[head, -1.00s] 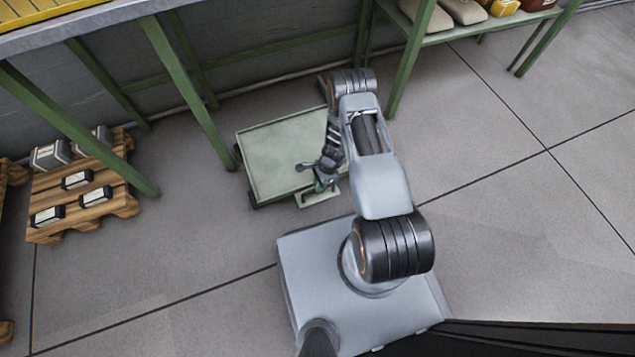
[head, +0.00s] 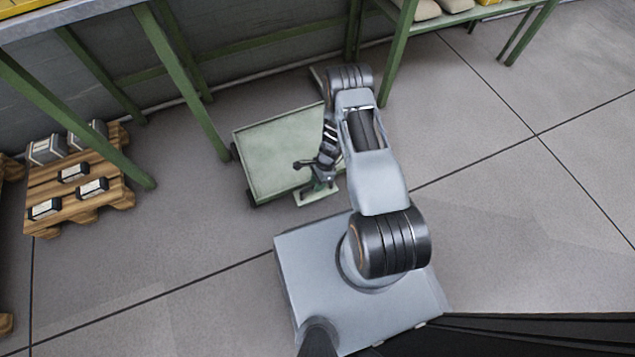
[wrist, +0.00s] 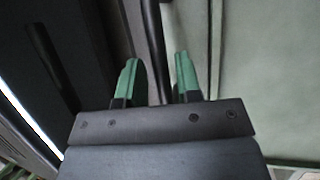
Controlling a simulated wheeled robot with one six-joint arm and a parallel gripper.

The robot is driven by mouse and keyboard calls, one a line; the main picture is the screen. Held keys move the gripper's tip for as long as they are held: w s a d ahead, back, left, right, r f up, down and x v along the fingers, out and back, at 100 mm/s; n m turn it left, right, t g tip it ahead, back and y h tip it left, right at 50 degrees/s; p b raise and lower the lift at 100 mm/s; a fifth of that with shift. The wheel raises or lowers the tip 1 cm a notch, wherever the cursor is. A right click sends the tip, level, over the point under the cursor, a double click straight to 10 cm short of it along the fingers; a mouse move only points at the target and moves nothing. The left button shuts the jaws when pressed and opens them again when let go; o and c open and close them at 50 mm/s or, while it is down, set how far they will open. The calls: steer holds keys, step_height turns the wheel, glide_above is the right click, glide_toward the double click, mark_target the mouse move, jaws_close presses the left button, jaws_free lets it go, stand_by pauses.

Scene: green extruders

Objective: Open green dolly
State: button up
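The green dolly (head: 282,150) is a low, flat, pale green platform on the floor, left of my arm in the head view. A small pale green piece (head: 316,197) sticks out at its near right corner. My gripper (head: 320,180) is down at that near right side. In the wrist view my gripper (wrist: 157,75) has its two green-tipped fingers apart, with a dark bar (wrist: 152,30) running between them. Gaps show on both sides of the bar. The pale green surface also fills the right of the wrist view (wrist: 270,80). My arm hides the dolly's right side.
Green table legs (head: 185,80) stand behind and left of the dolly. A wooden pallet (head: 105,200) with several small boxes lies at the left. A green shelf (head: 440,20) stands at the back right. The floor to the right is clear.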

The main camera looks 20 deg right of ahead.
steer(key=shift+o, duration=0.7)
steer(key=p+v, duration=0.5)
steer(key=v, duration=0.8)
steer(key=shift+r, duration=0.35)
steer(key=shift+w+d, duration=0.15)
steer(key=shift+w, duration=0.05)
